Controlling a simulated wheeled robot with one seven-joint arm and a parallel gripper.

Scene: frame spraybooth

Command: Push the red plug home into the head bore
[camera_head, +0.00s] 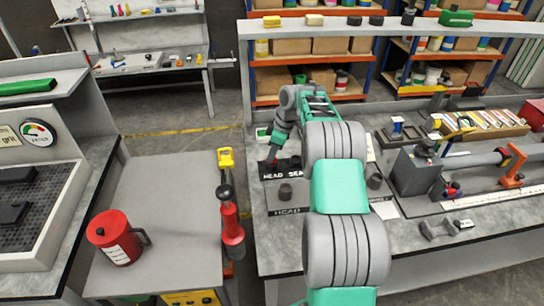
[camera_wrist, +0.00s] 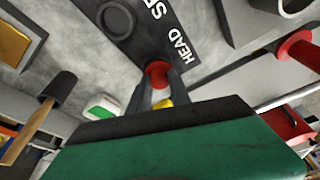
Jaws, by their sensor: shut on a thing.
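The red plug (camera_wrist: 157,72) shows in the wrist view between the fingertips of my gripper (camera_wrist: 154,90), which is shut on it. A yellow bit (camera_wrist: 166,103) shows between the fingers behind the plug. The plug is at the edge of the dark plate (camera_wrist: 172,38) lettered "HEAD SE…". A round dark ring (camera_wrist: 118,18) is on that plate, apart from the plug. I cannot tell whether the plug is in a bore; the fingers hide its sides. In the head view my gripper (camera_head: 272,153) is low over the dark lettered block (camera_head: 270,172), and the plug is too small to make out well.
A short dark cylinder (camera_head: 285,192) stands on the "HEAD" plate in front. A grey fixture (camera_head: 418,174) stands to the right. A dark-headed mallet (camera_wrist: 56,88), a green-and-white item (camera_wrist: 103,107) and a red handle (camera_wrist: 298,46) surround the gripper in the wrist view.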

